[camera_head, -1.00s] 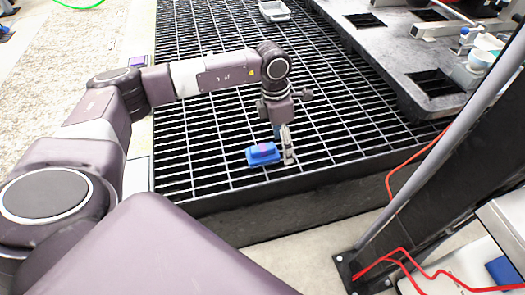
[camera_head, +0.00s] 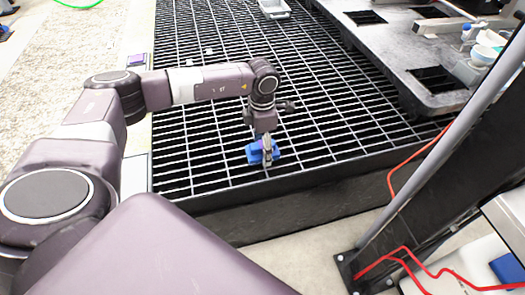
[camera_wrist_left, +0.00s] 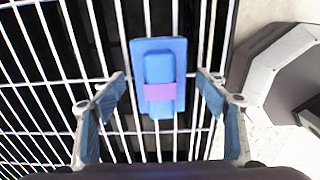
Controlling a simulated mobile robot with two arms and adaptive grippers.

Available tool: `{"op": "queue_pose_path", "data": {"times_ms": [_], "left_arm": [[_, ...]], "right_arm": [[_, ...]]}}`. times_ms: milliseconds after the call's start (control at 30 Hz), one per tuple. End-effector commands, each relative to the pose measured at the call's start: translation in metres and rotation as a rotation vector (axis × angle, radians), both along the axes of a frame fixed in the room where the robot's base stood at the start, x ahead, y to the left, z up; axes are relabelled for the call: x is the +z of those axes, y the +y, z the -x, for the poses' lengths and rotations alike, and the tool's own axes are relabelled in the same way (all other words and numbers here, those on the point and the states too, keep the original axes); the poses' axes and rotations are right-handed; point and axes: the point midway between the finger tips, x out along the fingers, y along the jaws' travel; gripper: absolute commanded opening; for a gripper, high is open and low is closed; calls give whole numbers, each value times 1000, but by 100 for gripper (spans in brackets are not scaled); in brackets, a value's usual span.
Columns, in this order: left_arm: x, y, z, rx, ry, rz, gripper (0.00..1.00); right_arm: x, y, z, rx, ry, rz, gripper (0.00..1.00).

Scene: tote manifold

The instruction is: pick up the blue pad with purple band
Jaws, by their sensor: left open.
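The blue pad with a purple band (camera_wrist_left: 158,72) lies on the black grating, between and just beyond the open fingers in the left wrist view. In the head view the pad (camera_head: 254,154) is near the grating's front edge, partly hidden by my left gripper. My left gripper (camera_head: 268,152) points down over the pad. In the left wrist view the two blue-padded fingers of the left gripper (camera_wrist_left: 160,112) are spread wide, one on each side of the pad, with a gap to it on both sides. My right gripper is not in view.
The grating (camera_head: 330,125) is bounded in front by a dark raised edge (camera_head: 300,200). A grey bench with square openings (camera_head: 420,50) stands at the right. A white tray (camera_head: 273,9) sits at the back. A slanted grey pole (camera_head: 425,150) and red cables (camera_head: 405,255) are at the right.

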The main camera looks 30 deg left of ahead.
Motion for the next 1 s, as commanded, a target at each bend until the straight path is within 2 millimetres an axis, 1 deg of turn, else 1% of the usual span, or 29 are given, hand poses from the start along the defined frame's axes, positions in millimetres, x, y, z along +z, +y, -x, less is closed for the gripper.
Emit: {"op": "queue_pose_path", "data": {"times_ms": [67,400,467,767,867,1000], "left_arm": [[0,0,0,0,0,0,66],[1,0,0,0,1,1,29],[1,0,0,0,1,1,23],[4,-1,0,0,-1,1,23],[10,-1,0,0,-1,1,23],[29,-1,-1,0,-2,2,23]], "right_arm": [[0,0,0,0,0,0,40],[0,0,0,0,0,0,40],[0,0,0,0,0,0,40],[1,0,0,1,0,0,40],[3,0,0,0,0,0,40],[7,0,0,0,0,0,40]]}}
